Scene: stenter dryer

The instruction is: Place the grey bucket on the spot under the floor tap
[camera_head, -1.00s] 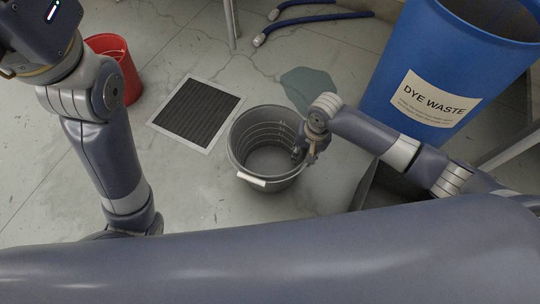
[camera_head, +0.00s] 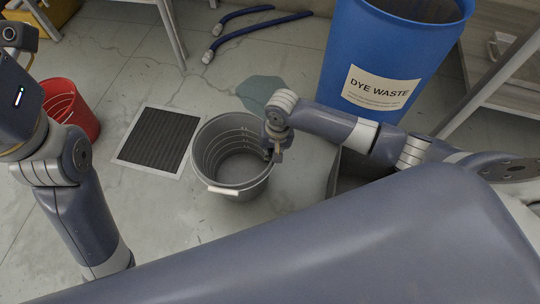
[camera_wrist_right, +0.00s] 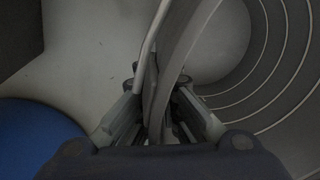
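The grey bucket (camera_head: 232,184) stands upright in the middle of the head view, just right of a floor grate, with its white-gripped handle hanging at the front. It looks empty; I cannot tell whether it touches the floor. My right gripper (camera_head: 274,150) is at the bucket's right rim. In the right wrist view, the bucket wall (camera_wrist_right: 180,50) runs between the fingers of my right gripper (camera_wrist_right: 158,100), which close on it from both sides. My left arm is at the left edge; its fingers do not show. No floor tap is in view.
The dark floor grate (camera_head: 158,138) lies left of the bucket and a dark wet patch (camera_head: 262,90) behind it. A red bucket (camera_head: 72,108) stands at left. A blue dye waste barrel (camera_head: 345,55) stands behind right. Blue hoses (camera_head: 255,28) lie at the back.

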